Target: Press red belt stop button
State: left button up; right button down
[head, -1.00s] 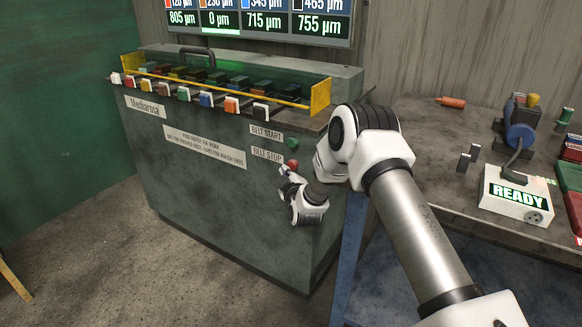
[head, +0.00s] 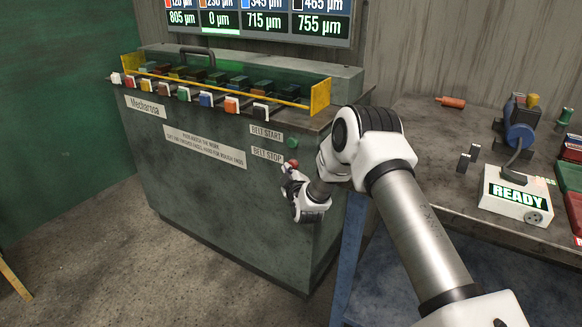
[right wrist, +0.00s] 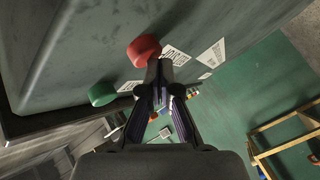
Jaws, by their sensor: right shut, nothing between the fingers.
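The red belt stop button (head: 293,163) sits on the front of the grey-green machine, beside the "BELT STOP" label (head: 267,154). It also shows in the right wrist view as a red knob (right wrist: 144,49). My right gripper (head: 287,167) is shut and empty, its fingertips at the button's edge in the head view. In the right wrist view the closed fingertips (right wrist: 159,64) overlap the lower right edge of the red knob; I cannot tell whether they touch it. My left gripper is not in view.
The green belt start button (head: 292,143) is just above the red one; it also shows in the right wrist view (right wrist: 102,94). A row of coloured blocks (head: 206,98) lines the machine top. A workbench (head: 420,130) with a READY box (head: 516,201) stands at right.

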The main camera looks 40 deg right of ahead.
jog(key=shift+d, duration=0.25)
jog(key=shift+a, duration=0.1)
dwell(0.4)
jog(key=shift+s+a+p, duration=0.3)
jog(key=shift+a+p, duration=0.05)
jog(key=shift+a, duration=0.4)
jog(key=a, duration=0.1)
jog(key=s+a+p, duration=0.1)
jog(key=a, duration=0.1)
jog(key=s+a, duration=0.1)
jog(key=shift+a, duration=0.3)
